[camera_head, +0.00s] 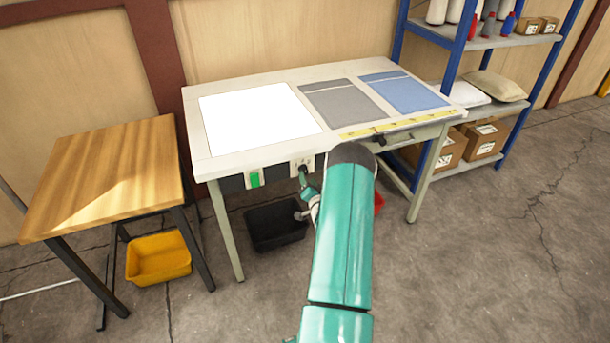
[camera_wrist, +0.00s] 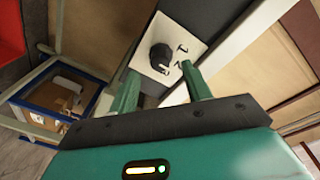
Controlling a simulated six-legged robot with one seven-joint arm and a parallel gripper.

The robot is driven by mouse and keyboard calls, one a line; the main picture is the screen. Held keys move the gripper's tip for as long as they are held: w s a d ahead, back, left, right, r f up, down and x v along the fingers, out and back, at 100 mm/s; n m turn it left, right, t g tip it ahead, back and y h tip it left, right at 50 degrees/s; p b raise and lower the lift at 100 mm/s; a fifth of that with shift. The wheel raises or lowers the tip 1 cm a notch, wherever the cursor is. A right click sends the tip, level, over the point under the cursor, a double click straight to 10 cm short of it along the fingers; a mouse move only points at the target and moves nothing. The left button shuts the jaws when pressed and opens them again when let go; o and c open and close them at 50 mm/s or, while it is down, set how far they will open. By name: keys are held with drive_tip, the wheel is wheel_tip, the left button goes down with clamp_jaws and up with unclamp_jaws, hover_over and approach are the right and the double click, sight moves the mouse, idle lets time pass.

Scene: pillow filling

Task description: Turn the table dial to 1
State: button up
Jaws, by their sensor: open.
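The table dial is a dark round knob (camera_wrist: 160,57) on a pale square plate (camera_wrist: 177,35) in the wrist view. Small dark marks sit on the plate beside the knob; I cannot read which one it points to. In the head view the dial plate (camera_head: 308,160) is on the front edge of the white worktable (camera_head: 262,83), right of a green switch (camera_head: 254,179). My gripper (camera_wrist: 160,70) is open, its two green fingers pointing at the plate, with the knob showing between and just beyond the fingertips. I cannot tell whether they touch it. In the head view my arm partly hides the gripper.
A black bin (camera_head: 275,226) and a mostly hidden red bin (camera_head: 378,201) stand below the table. A wooden side table (camera_head: 110,170) with a yellow bin (camera_head: 158,257) is left. A blue-framed shelf (camera_head: 497,41) is right. The floor at front right is clear.

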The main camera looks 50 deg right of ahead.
sight(306, 173)
drive_tip(key=shift+x, duration=2.05)
drive_tip(key=c, duration=0.9)
drive_tip(key=shift+c, duration=0.2)
drive_tip(key=n, duration=0.4)
drive_tip(key=shift+a+f, duration=0.1)
drive_tip(key=n+t, duration=0.1)
drive_tip(key=n, duration=0.5)
drive_tip(key=shift+s, duration=0.1)
